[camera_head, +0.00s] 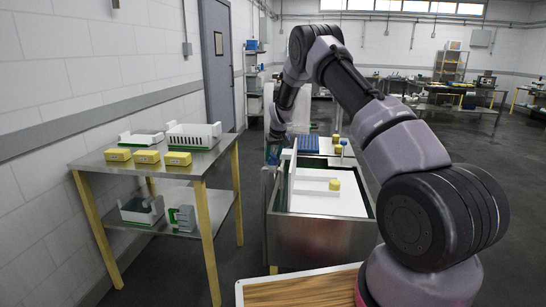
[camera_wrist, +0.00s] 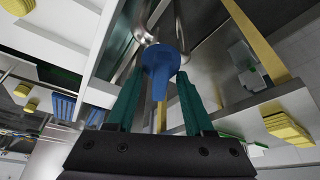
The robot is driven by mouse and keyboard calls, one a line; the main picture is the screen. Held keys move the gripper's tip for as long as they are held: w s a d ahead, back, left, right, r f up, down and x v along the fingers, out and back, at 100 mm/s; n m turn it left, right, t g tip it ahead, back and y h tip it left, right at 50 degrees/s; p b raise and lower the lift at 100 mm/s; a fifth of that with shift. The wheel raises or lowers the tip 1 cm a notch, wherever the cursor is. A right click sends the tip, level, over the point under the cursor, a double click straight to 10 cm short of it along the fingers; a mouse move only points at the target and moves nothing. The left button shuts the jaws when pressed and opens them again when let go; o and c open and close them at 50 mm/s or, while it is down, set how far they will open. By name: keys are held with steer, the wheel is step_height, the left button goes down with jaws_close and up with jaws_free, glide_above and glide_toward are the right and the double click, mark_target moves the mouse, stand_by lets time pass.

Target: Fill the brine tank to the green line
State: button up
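The steel brine tank (camera_head: 318,236) stands in the middle of the head view, with a pale white surface (camera_head: 322,204) inside. A yellow block (camera_head: 335,185) sits on white parts there. I cannot make out the green line surely; a dark green strip borders the white surface. My gripper (camera_head: 272,155) is at the tank's far left corner, small in the head view. In the wrist view, a blue handle (camera_wrist: 161,62) on a metal fitting (camera_wrist: 158,28) lies between the green fingers of my gripper (camera_wrist: 160,82). The fingers are apart, with gaps beside the handle; contact is not clear.
A steel table (camera_head: 186,172) with yellow legs stands left of the tank, carrying yellow blocks (camera_head: 147,157) and white crates (camera_head: 194,136). A wooden board (camera_head: 292,289) lies at the front. Open floor (camera_head: 500,200) shows at the right.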

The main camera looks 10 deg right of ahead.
steer(key=shift+r, duration=0.1)
steer(key=a+v, duration=0.1)
steer(key=v, duration=0.9)
steer(key=shift+d+r, duration=0.3)
steer(key=shift+d, duration=0.2)
steer(key=shift+s, duration=0.15)
stand_by(6.2)
